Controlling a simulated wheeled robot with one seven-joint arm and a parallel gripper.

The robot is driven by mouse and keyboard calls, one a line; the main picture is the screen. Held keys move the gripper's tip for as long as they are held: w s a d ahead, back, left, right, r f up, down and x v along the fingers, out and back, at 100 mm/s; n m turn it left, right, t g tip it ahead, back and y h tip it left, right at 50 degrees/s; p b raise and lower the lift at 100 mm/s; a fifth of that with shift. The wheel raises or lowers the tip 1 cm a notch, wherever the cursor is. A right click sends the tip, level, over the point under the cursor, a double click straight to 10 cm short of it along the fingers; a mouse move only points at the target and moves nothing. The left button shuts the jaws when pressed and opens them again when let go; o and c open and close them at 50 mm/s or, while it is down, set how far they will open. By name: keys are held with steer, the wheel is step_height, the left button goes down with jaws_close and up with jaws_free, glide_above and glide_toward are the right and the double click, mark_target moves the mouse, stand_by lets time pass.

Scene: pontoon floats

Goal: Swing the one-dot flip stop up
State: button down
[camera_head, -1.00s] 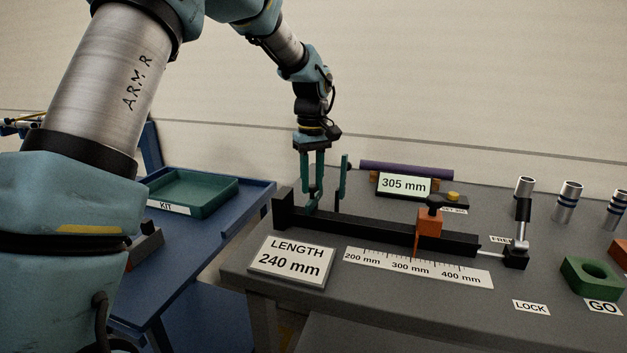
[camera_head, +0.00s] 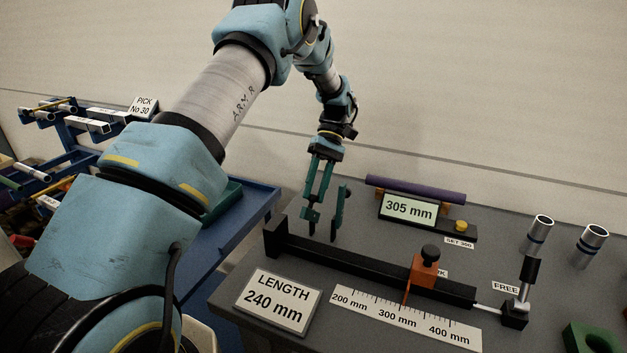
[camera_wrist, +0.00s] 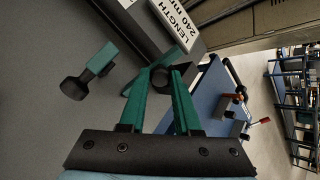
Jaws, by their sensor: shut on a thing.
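My gripper (camera_head: 311,213) is shut on the black knob (camera_wrist: 160,82) of a teal flip stop at the left end of the black rail (camera_head: 350,258). In the wrist view the knob sits between my teal fingertips (camera_wrist: 161,78), and part of the held stop's teal arm (camera_wrist: 133,85) shows beside it. A second teal flip stop (camera_head: 340,207) stands upright just right of my gripper. It also shows in the wrist view (camera_wrist: 101,60), with its own black knob, apart from my fingers. No dots are readable on either stop, and my fingers partly hide the held one.
An orange slider (camera_head: 424,274) sits on the rail above a length scale (camera_head: 405,318). A "LENGTH 240 mm" sign (camera_head: 277,300) stands in front. Behind are a 305 mm display (camera_head: 409,208) and a purple bar (camera_head: 415,190). A lock lever (camera_head: 525,285) is at the right end.

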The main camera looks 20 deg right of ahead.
steer(key=shift+w+d+g+y, duration=0.6)
steer(key=shift+w+g+y, duration=0.1)
steer(key=shift+g+y, duration=0.1)
steer(key=c, duration=0.6)
jaws_free()
